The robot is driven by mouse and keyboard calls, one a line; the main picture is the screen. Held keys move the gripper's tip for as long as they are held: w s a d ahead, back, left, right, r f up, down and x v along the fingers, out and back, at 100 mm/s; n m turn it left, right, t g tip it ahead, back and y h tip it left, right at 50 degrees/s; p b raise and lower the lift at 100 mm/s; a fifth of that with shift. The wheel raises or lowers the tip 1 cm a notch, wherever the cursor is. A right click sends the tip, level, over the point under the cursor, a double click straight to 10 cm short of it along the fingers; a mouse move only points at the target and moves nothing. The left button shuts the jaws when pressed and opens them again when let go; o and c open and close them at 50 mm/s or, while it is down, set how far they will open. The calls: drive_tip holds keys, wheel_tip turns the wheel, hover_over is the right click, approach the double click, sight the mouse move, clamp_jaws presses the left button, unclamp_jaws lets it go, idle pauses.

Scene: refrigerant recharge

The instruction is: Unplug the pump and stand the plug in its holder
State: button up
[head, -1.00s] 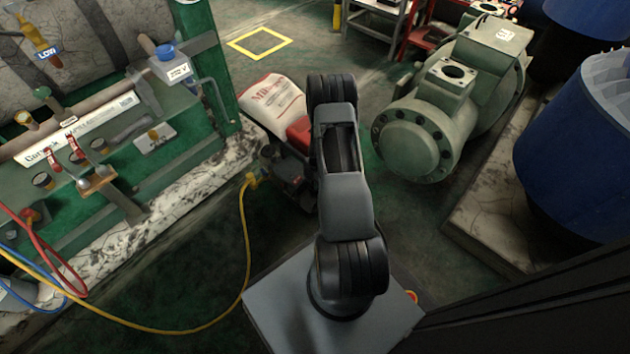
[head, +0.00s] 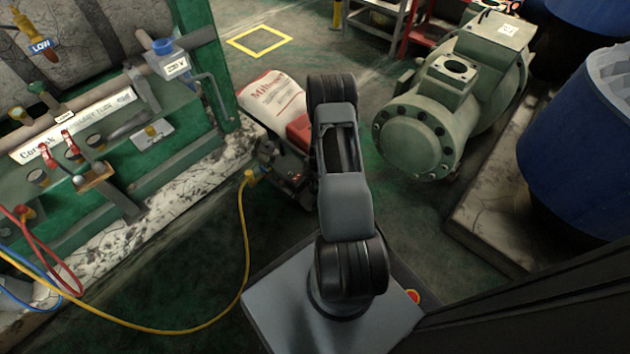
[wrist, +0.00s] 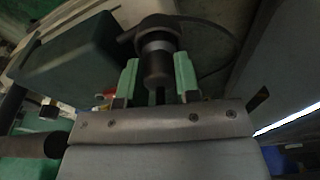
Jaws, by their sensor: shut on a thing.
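In the wrist view my gripper (wrist: 157,82) has its green-tipped fingers closed on a dark cylindrical plug (wrist: 157,66). A grey band and a wider dark round part lie just beyond the plug. I cannot tell whether the plug is seated in a socket. The gripper and plug are hidden there. I cannot make out the plug's holder for certain.
A yellow hose (head: 245,260) runs from beside the pump across the floor. A green machine with valves (head: 160,165) stands left, a large green compressor (head: 415,135) right, and a blue drum (head: 570,150) at far right. A white sack (head: 275,100) lies behind the pump.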

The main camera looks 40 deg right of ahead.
drive_tip(key=shift+f, duration=0.3)
drive_tip(key=o, duration=0.9)
drive_tip(key=r+p, duration=0.1)
drive_tip(key=r, duration=0.3)
drive_tip(key=d+r+p, duration=0.1)
drive_tip(key=r+p, duration=0.1)
drive_tip(key=r, duration=0.3)
drive_tip(key=r+p, duration=0.2)
drive_tip(key=r, duration=0.2)
drive_tip(key=shift+d+r, duration=0.3)
drive_tip(key=shift+r, duration=0.1)
